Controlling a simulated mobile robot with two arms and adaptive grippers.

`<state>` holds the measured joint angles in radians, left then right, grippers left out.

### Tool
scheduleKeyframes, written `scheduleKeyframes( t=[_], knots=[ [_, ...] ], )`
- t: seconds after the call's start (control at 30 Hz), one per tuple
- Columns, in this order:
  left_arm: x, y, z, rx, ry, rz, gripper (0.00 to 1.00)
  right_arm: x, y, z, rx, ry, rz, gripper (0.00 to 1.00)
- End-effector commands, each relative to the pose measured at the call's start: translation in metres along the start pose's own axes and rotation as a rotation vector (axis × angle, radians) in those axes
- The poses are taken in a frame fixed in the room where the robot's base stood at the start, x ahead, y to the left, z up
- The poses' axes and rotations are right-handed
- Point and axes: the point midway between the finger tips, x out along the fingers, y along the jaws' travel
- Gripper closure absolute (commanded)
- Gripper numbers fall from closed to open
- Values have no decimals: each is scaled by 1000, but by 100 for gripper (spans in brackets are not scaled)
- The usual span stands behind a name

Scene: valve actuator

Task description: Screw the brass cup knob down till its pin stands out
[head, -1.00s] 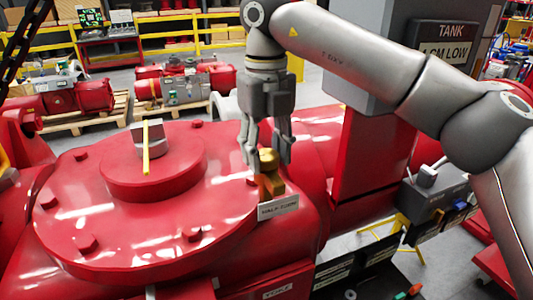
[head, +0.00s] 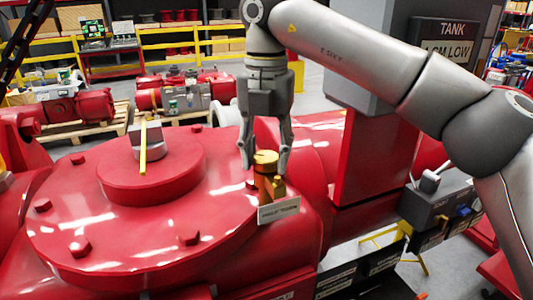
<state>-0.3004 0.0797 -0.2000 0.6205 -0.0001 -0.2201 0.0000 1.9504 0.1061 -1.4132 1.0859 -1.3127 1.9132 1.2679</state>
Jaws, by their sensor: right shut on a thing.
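The brass cup knob (head: 265,157) stands upright on a brass fitting (head: 267,185) at the right edge of the big red actuator body. My right gripper (head: 266,166) comes down from above with one finger on each side of the knob, shut on it. A small lettered plate (head: 279,210) sits in front of the fitting. I cannot make out a pin standing out of the knob at this size. My left gripper is not in view.
The round red cover (head: 130,225) has several bolt heads and a raised hub (head: 150,175) with a yellow bar (head: 143,150). A red post and grey tank box (head: 385,70) stand right of the gripper. A grey lever box (head: 437,200) is at the right.

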Motion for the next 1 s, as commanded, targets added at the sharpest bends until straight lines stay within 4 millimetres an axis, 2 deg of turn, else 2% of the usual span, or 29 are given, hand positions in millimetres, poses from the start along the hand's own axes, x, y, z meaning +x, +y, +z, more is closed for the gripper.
scheduleKeyframes(
  t=[0.03, 0.57, 0.6, 0.73, 1.0],
  knots=[
    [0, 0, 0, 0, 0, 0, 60, -4, 0, 2, 14, -9, 7, 81],
    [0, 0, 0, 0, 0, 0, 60, -5, 0, 2, 35, -9, 8, 81],
    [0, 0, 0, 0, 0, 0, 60, -5, 0, 2, 35, -9, 8, 52],
    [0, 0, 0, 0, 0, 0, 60, -3, 0, 2, 33, -6, 5, 36],
    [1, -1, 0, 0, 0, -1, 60, -2, 0, 1, 30, -3, 2, 36]
  ],
)
